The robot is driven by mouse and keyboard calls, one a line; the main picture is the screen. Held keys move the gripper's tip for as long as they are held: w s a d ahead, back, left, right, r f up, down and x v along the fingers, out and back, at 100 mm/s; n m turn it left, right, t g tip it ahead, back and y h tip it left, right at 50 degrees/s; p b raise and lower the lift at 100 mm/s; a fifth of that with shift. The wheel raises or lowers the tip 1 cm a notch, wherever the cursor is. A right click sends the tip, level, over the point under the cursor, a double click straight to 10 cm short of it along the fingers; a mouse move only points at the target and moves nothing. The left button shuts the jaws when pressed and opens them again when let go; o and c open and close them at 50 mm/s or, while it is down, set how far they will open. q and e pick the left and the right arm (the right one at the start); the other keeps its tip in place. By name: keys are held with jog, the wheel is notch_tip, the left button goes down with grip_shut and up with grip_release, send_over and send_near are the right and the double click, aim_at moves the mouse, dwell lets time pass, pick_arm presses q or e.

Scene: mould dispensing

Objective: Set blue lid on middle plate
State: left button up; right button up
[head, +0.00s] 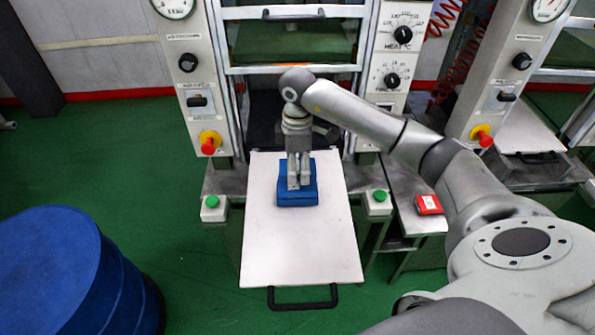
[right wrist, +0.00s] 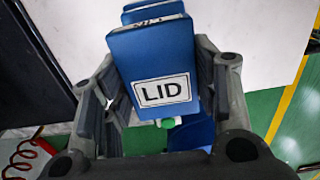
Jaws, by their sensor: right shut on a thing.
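The white middle plate (head: 300,245) juts out from the press, with a black handle at its front. My right gripper (head: 298,183) points down over the rear half of the plate. It is shut on the blue lid (head: 297,197), which shows below and around the fingers. In the right wrist view the lid (right wrist: 160,60) carries a white "LID" label and sits between the fingers (right wrist: 160,110). More blue with another label shows behind it. I cannot tell whether the lid touches the plate or sits just above it. My left gripper is not in view.
Press columns with gauges, knobs and red buttons (head: 209,144) flank the plate. Green buttons (head: 214,202) sit at both sides of it. A red box (head: 428,204) lies on the side table at right. A large blue drum (head: 60,275) stands at lower left. The plate's front half is clear.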

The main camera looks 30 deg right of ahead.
notch_tip(320, 180, down, 2)
jog(key=shift+a+p, duration=0.1)
jog(key=shift+p, duration=0.7)
jog(key=shift+f, duration=0.55)
jog(key=shift+f, duration=0.1)
jog(key=o, duration=1.2)
